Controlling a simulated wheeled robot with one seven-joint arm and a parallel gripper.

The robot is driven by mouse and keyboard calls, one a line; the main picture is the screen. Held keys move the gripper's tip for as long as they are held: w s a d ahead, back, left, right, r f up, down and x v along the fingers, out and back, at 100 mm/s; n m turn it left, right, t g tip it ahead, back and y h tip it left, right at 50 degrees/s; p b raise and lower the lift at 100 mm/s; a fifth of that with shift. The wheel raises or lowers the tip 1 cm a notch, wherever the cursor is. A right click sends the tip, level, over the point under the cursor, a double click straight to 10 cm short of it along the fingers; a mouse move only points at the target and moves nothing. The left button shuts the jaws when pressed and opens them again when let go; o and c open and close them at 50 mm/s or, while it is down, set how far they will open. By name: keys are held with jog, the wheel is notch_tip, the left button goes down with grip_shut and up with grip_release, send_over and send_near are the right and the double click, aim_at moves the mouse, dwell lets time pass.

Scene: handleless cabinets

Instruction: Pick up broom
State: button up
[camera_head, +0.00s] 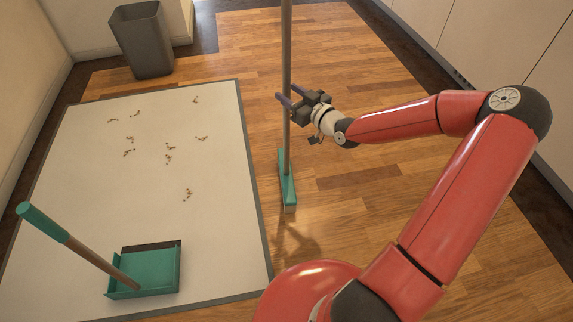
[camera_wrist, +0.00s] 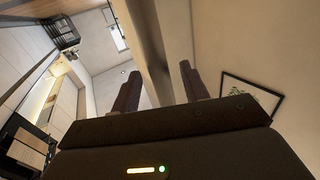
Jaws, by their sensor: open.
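The broom stands upright on the wood floor right of the mat. In the head view its brown handle (camera_head: 287,45) rises out of the top of the picture, and its green head (camera_head: 287,185) is on the floor. My gripper (camera_head: 288,95) is at the handle, well above the head, with its fingers open. In the wrist view the handle (camera_wrist: 148,45) runs between the two spread fingers (camera_wrist: 160,72), and I see a gap to the right finger. Whether the left finger touches the handle I cannot tell.
A pale mat (camera_head: 90,190) with scattered brown crumbs (camera_head: 168,150) lies to the left. A green dustpan (camera_head: 145,270) with an upright-tilted handle is on its near part. A grey bin (camera_head: 142,40) stands at the back left. White cabinets (camera_head: 480,40) line the right.

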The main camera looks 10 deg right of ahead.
jog(key=shift+x, duration=0.9)
jog(key=shift+c, duration=0.4)
grip_shut()
jog(key=shift+r, duration=0.15)
